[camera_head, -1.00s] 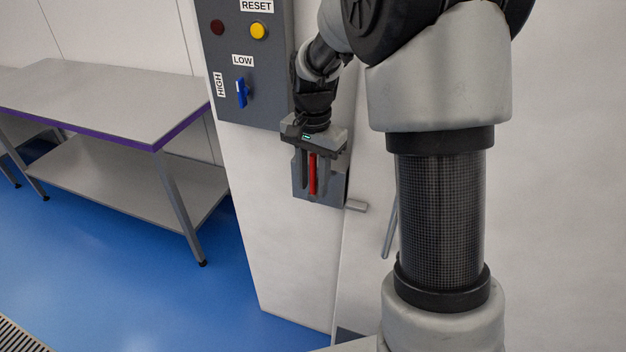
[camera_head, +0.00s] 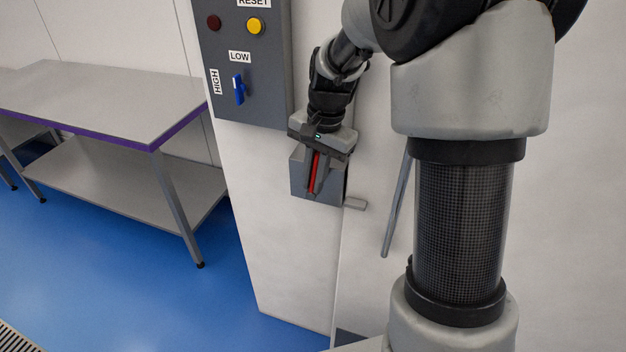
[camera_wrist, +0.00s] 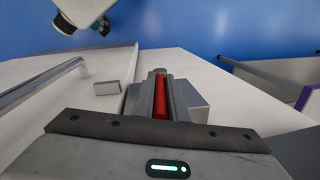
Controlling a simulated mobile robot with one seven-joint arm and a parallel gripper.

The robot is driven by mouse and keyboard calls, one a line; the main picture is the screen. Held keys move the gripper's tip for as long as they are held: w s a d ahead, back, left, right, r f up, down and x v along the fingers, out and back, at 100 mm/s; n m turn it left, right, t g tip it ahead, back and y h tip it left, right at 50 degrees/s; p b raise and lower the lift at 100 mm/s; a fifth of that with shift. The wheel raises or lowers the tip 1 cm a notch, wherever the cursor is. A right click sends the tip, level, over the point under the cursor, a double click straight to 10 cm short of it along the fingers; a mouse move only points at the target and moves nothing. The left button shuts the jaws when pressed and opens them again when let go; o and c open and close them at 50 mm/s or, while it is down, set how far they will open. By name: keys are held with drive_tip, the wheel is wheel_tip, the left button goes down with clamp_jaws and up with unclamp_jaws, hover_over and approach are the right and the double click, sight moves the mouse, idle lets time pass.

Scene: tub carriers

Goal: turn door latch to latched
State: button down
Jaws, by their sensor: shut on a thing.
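The door latch has a red handle (camera_head: 314,172) on a grey mounting plate (camera_head: 332,188), fixed to the white wall below the control panel. The red handle stands nearly upright with a slight tilt in the head view. My gripper (camera_head: 318,178) is shut on the red handle, one finger on each side of it. In the wrist view the red handle (camera_wrist: 161,98) shows beside a grey finger, and part of the plate (camera_wrist: 196,100) shows to the right. A small grey block (camera_head: 355,203) sticks out beside the plate at the door seam. The fingers hide part of the handle.
A dark control panel (camera_head: 243,105) with red and yellow buttons and a blue switch (camera_head: 239,90) is just above left. A long grey door handle (camera_head: 397,205) is to the right. A grey bench (camera_head: 105,95) stands at left. The blue floor (camera_head: 110,250) between is clear.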

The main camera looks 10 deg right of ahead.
drive_tip(key=c, duration=1.8)
unclamp_jaws()
drive_tip(key=shift+o, duration=0.2)
drive_tip(key=shift+r, duration=0.1)
drive_tip(key=r, duration=0.4)
drive_tip(key=d+r, duration=0.1)
drive_tip(key=r, duration=0.3)
drive_tip(key=s+r, duration=0.1)
drive_tip(key=r, duration=0.2)
drive_tip(key=shift+d+r, duration=0.15)
drive_tip(key=shift+r, duration=0.25)
drive_tip(key=shift+c, duration=0.4)
